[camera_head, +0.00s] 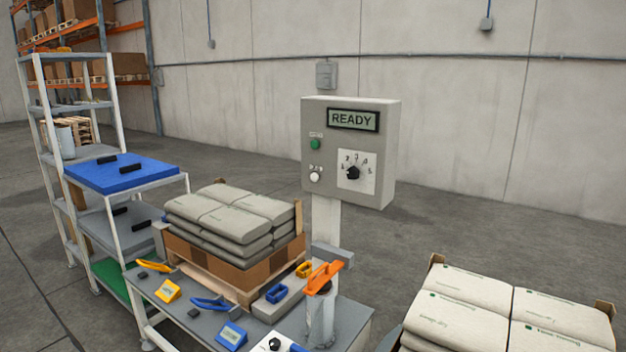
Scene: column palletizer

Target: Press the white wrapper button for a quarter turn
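The white button (315,176) sits low on the left of the front face of a grey control box (384,150). A green button (315,144) is above it on the same face. A black rotary knob (353,172) on a white dial plate with numbers is to the right of the white button. The display (353,119) at the top reads READY. The box stands on a light post (325,220). Neither of my grippers shows in this view, and nothing touches the buttons.
A pallet of grey sacks (233,217) stands behind a workbench (185,325) with small blue and yellow devices and an orange-handled tool (324,277). More sacks (465,292) are at lower right. A shelf with a blue top mat (122,174) is left.

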